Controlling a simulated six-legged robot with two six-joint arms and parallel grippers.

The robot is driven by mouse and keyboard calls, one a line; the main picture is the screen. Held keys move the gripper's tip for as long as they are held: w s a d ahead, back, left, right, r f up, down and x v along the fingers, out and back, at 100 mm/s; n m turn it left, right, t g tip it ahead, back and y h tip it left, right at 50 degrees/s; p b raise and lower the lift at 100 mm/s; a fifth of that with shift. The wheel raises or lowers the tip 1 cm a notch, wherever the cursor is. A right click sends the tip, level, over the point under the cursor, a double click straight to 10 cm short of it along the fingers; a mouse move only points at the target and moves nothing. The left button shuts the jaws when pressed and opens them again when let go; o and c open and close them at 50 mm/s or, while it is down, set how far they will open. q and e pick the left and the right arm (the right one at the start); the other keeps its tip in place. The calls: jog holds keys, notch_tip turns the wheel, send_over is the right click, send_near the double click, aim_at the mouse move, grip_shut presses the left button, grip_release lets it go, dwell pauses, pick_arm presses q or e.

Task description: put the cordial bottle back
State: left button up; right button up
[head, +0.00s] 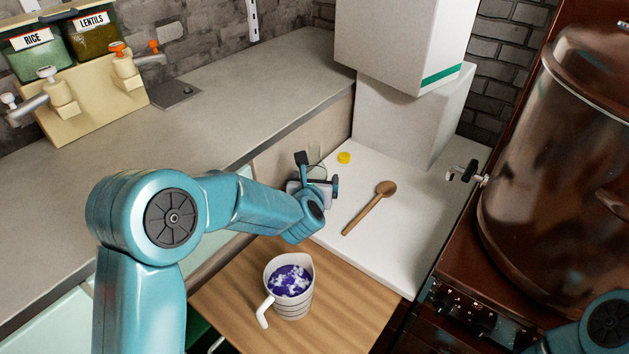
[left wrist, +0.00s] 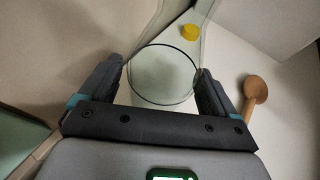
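The cordial bottle appears to be the clear glass bottle (left wrist: 163,78), between the fingers of my left gripper (left wrist: 160,72) in the left wrist view. In the head view my left gripper (head: 318,180) is at the left edge of the white worktop, and only a faint piece of glass (head: 316,170) shows behind it. The fingers are spread wide, close to both sides of the glass; I cannot tell whether they press on it. The bottle's contact with the worktop is hidden. A yellow cap (head: 344,157) lies on the worktop nearby. My right gripper is out of view.
A wooden spoon (head: 369,207) lies on the white worktop (head: 400,235). A jug with purple contents (head: 290,287) stands on a wooden board (head: 350,315). White boxes (head: 405,115) stand behind. A brown urn (head: 560,160) is at the right, and the grey counter (head: 225,120) runs left.

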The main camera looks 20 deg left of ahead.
pick_arm(q)
jog(key=shift+r, duration=0.1)
jog(key=shift+r, duration=0.1)
jog(key=v, duration=1.2)
